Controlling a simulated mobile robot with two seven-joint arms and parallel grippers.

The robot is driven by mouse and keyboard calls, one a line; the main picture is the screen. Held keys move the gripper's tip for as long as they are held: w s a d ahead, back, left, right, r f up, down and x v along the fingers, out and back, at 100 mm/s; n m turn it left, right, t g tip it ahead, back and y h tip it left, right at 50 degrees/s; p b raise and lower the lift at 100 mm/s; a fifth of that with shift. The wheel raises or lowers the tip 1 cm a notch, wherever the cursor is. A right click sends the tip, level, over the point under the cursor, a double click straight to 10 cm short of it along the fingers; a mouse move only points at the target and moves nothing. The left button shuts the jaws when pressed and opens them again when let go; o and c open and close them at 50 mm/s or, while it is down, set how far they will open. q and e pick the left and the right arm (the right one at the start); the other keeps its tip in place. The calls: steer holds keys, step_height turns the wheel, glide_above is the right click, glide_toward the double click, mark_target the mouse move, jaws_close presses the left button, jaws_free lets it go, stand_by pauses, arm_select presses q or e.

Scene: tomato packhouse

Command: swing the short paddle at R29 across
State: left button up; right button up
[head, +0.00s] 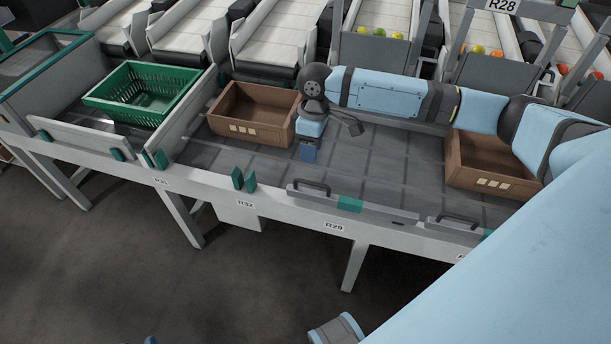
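The short paddle at R29 (375,212) is a low grey bar with a dark handle (312,186) near its left end and a green block at its middle. It lies along the front edge of the conveyor, above the R29 label (334,226). My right gripper (309,157) points down over the grey belt, behind the paddle handle and apart from it. It is close to the right end of a brown crate (268,131). Its fingers look close together, but their gap is too small to judge.
A second brown crate (488,181) stands to the right, under my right arm. A similar paddle with a handle (458,220) lies right of the R29 one. A green crate (148,115) sits at the left. The belt between the brown crates is clear.

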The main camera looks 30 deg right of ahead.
steer(key=f, duration=0.3)
steer(key=a+f+b, duration=0.1)
steer(key=f, duration=0.1)
steer(key=s+f+b, duration=0.1)
steer(key=f, duration=0.2)
steer(key=shift+a+f, duration=0.2)
steer(key=shift+f, duration=0.15)
jaws_close()
